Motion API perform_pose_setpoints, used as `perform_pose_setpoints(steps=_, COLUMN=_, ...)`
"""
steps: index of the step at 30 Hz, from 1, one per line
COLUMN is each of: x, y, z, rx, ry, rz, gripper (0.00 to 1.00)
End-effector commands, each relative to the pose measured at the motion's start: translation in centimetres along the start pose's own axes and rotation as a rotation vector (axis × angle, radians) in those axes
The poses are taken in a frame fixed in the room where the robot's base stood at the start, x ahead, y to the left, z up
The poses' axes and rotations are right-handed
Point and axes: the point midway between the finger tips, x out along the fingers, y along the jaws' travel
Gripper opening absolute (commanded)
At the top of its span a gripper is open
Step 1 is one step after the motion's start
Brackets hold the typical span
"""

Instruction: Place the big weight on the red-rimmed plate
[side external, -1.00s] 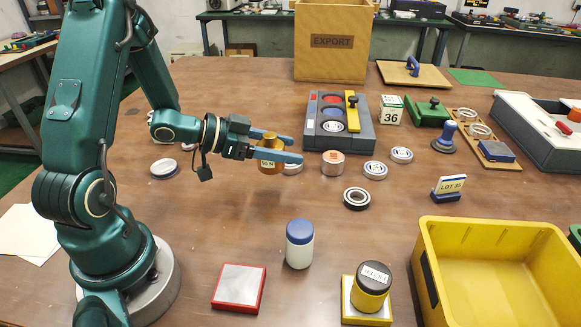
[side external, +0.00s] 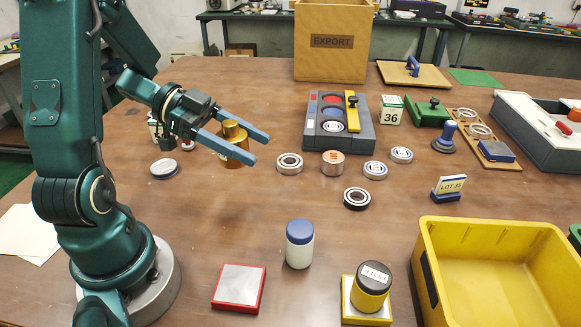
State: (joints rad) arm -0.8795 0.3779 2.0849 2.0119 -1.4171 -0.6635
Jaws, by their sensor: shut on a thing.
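The brass weight (side external: 233,149) is a gold cylinder with a knob on top. My gripper (side external: 258,147) is shut on it and holds it above the table, left of the middle. Its label is turned out of sight and it looks slightly tilted. The red-rimmed plate (side external: 239,289) lies flat and empty on the table at the front, below the weight in the picture.
A white jar with a blue lid (side external: 299,245) stands right of the red-rimmed plate. A yellow pot with a black lid (side external: 370,288) stands on a yellow-rimmed plate (side external: 352,313). A yellow bin (side external: 503,223) fills the front right. Several bearing rings (side external: 289,163) lie around the middle.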

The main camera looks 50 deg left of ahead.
Motion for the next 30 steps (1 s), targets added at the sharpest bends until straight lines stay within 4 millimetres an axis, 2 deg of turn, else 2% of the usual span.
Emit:
perform_pose_setpoints(steps=3, x=-0.4, y=3.8, z=-0.4, rx=0.089, ry=0.004, rz=0.213, gripper=0.0)
perform_pose_setpoints(steps=6, x=-1.1, y=6.1, z=-0.3, rx=0.148, ry=0.003, rz=0.352, gripper=0.0)
perform_pose_setpoints(steps=9, x=-1.7, y=7.5, z=-0.1, rx=0.187, ry=0.003, rz=0.449, gripper=0.0)
perform_pose_setpoints(steps=14, x=-1.9, y=8.5, z=0.0, rx=0.218, ry=0.004, rz=0.525, gripper=0.0)
perform_pose_setpoints(steps=20, x=-0.2, y=10.0, z=0.5, rx=0.218, ry=0.005, rz=0.533, gripper=0.0)
perform_pose_setpoints(steps=30, x=4.8, y=14.7, z=2.3, rx=0.211, ry=0.007, rz=0.536, gripper=0.0)
